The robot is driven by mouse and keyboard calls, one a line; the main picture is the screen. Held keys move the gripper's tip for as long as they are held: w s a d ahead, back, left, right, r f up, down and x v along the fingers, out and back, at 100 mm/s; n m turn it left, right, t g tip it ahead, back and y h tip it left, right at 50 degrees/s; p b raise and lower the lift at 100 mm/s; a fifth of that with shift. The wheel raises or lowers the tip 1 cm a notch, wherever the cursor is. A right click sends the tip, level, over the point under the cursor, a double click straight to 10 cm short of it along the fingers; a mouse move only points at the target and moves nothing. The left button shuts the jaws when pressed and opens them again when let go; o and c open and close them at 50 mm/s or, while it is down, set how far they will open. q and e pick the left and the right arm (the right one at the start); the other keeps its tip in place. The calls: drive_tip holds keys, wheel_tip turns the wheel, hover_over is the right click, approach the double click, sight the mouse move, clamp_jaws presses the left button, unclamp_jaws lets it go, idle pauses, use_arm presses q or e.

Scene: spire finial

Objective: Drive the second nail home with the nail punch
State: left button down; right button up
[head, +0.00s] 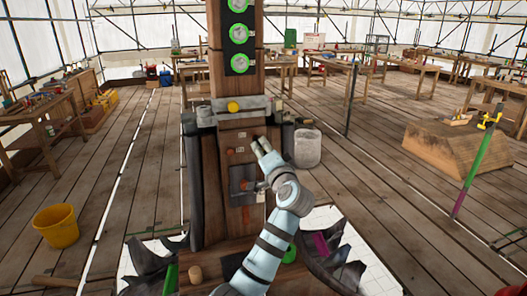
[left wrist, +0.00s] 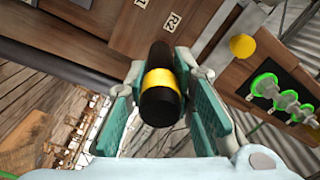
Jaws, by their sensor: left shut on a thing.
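My left gripper (head: 261,150) is raised in front of the wooden post (head: 222,160), its fingers close to the post's face. In the left wrist view it is shut on the nail punch (left wrist: 160,90), a black cylinder with a yellow band, held between the teal finger pads. The punch's far end is toward the wooden face; I cannot tell whether it touches anything. A label reading R2 (left wrist: 172,22) is on the wood just beyond the punch. I cannot make out the second nail; the punch and fingers hide part of the wood. My right gripper is not in view.
A yellow round knob (head: 234,107) sits on the grey collar above, with green-ringed fittings (head: 239,35) higher up. A yellow bucket (head: 56,226) stands left, a grey jug (head: 307,148) right behind the post. Dark curved pieces (head: 325,260) lie around the post's foot.

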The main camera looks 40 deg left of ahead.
use_arm(q)
drive_tip(key=shift+w+a, duration=0.2)
drive_tip(key=shift+w, duration=0.05)
drive_tip(key=shift+a+r, duration=0.2)
drive_tip(key=shift+b+x, duration=0.3)
drive_tip(key=shift+x, duration=0.5)
idle(0.3)
drive_tip(key=shift+p+v, duration=0.6)
drive_tip(key=shift+v, duration=0.25)
drive_tip(key=p+v, duration=0.1)
drive_tip(key=v, duration=0.4)
